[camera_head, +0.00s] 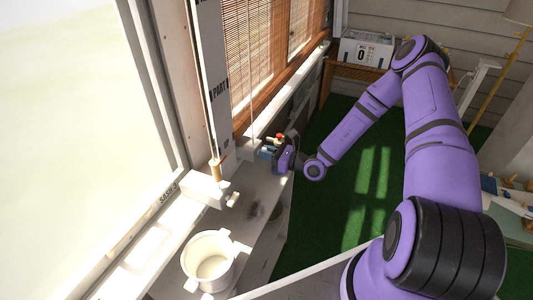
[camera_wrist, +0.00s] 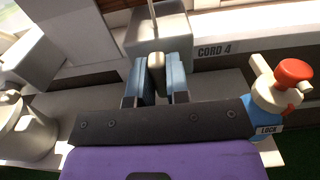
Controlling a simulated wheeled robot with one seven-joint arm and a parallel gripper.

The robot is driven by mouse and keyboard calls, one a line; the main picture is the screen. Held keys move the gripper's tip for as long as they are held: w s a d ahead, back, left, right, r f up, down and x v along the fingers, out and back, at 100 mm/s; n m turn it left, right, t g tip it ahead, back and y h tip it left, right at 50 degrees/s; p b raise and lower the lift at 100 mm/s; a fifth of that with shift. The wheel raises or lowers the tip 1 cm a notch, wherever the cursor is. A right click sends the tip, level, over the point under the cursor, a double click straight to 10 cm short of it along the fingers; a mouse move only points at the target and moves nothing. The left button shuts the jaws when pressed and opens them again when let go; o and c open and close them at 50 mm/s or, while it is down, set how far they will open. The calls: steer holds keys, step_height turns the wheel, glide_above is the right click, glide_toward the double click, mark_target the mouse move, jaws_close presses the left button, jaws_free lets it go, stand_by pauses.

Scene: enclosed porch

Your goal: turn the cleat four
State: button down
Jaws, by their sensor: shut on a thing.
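In the wrist view, a label reading CORD 4 (camera_wrist: 214,50) sits right of a pale box (camera_wrist: 157,38) with a cord rising from it. A small beige peg (camera_wrist: 157,66), which looks like the cleat four handle, stands in front of this box. My gripper (camera_wrist: 160,88) is shut on it, with a blue-grey finger on each side. The peg's lower end is hidden between the fingers. In the head view my gripper (camera_head: 268,153) is at the far part of the ledge under the blinds, and the peg is too small to make out there.
A white pot (camera_head: 209,262) and another pale box (camera_head: 205,188) are on the near ledge. Green floor (camera_head: 365,205) is open to the right.

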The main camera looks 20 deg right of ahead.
steer(key=shift+m, duration=0.3)
steer(key=m, duration=0.4)
steer(key=shift+w+d, duration=0.1)
steer(key=m, duration=0.5)
steer(key=shift+d+f, duration=0.1)
steer(key=m, duration=0.4)
steer(key=shift+f, duration=0.1)
steer(key=shift+f+m, duration=0.1)
steer(key=shift+m, duration=2)
steer(key=c, duration=1.1)
jaws_free()
